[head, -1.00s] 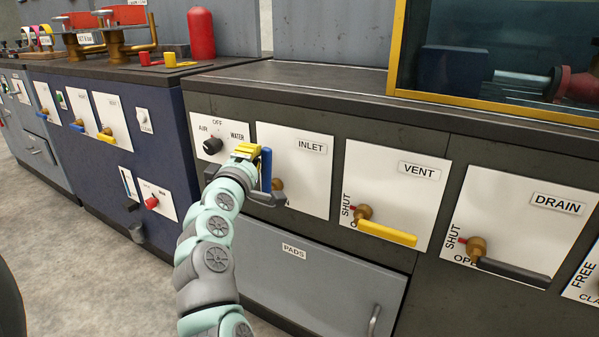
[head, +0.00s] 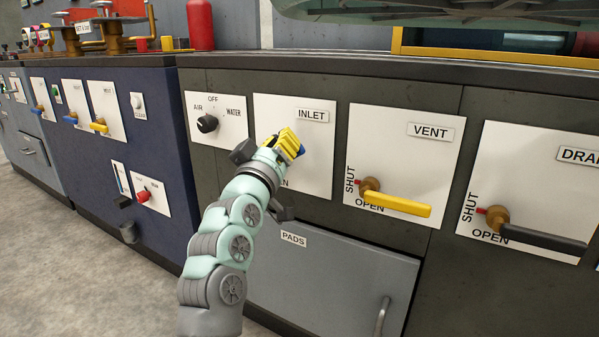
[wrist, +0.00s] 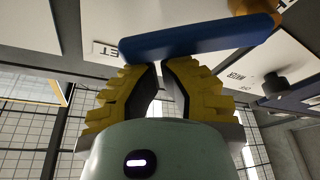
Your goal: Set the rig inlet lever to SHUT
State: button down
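The INLET panel (head: 318,150) is a white plate on the dark cabinet, left of the VENT panel. Its blue lever (head: 297,149) is mostly hidden by my gripper in the head view. In the wrist view the blue lever (wrist: 200,40) runs from a brass hub (wrist: 252,6) across in front of my fingertips. My gripper (head: 286,141) is in front of this panel. In the wrist view the yellow fingers of my gripper (wrist: 161,68) converge until their tips almost meet just behind the lever. The lever is not clamped between them; contact is unclear. The inlet's SHUT marking is hidden.
The VENT yellow lever (head: 397,203) and DRAIN black lever (head: 545,240) both point right, beside the inlet. An AIR/OFF/WATER knob (head: 207,123) is to the left. The PADS drawer (head: 330,275) lies below. Open floor (head: 90,270) is at lower left.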

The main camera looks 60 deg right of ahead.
jog(key=s+f+m+b, duration=0.2)
jog(key=f, duration=0.1)
jog(key=s+f+m+g+b, duration=0.1)
jog(key=shift+d+f+h, duration=0.15)
jog(key=shift+f+h, duration=0.05)
jog(key=shift+h, duration=0.2)
jog(key=shift+d+f, duration=0.1)
jog(key=shift+f, duration=0.4)
jog(key=shift+w+r, duration=0.1)
notch_tip(320, 180, up, 5)
jog(key=p, duration=0.3)
jog(key=w+p+v, duration=0.2)
jog(key=v, duration=0.8)
jog(key=shift+s+a, duration=0.3)
jog(key=shift+s, duration=0.1)
